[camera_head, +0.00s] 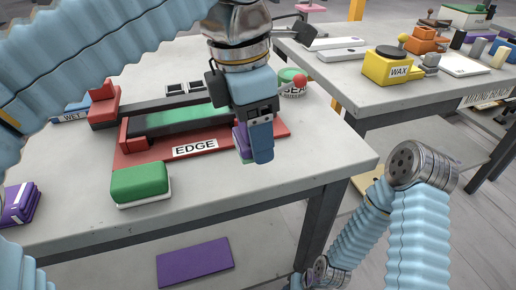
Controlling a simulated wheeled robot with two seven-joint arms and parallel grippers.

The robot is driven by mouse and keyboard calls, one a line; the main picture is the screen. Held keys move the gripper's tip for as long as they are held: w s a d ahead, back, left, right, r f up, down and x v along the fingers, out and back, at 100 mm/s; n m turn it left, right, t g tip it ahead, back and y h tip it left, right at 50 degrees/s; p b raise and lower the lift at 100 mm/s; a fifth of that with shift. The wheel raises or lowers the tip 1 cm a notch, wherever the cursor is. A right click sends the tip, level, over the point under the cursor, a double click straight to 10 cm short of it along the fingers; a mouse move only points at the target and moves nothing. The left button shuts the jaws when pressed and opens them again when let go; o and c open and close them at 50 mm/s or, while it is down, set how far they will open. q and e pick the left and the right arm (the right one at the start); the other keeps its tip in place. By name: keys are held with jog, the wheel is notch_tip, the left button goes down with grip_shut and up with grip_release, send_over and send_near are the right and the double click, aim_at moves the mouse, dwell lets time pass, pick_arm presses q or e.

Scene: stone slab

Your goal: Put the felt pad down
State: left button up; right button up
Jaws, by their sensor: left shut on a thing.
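My left gripper (262,150) hangs over the right part of the red EDGE mat on the near table, fingers pointing down. It is shut on a small purple pad (241,138), which I take for the felt pad. The pad shows only as a narrow strip at the gripper's left side; the fingers hide the rest. I cannot tell whether its lower edge touches the mat or table. The red mat (130,156) lies flat on the pale table (90,222). My right arm is at the lower right, but its gripper does not show.
A green block with a white base (140,184) sits at the mat's front left. A red holder with a green-topped bar (180,119) stands behind. A purple stack (18,205) is at the left. The front right tabletop is clear. A second table holds a yellow WAX block (385,68).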

pick_arm(q)
jog(key=f, duration=0.1)
jog(key=w+f, duration=0.1)
jog(key=f, duration=0.2)
jog(key=shift+w+d+b, duration=0.25)
jog(key=shift+w+b, duration=0.05)
jog(key=shift+b, duration=0.05)
jog(key=shift+f, duration=0.5)
jog(key=shift+f, duration=0.2)
jog(key=o, duration=1.1)
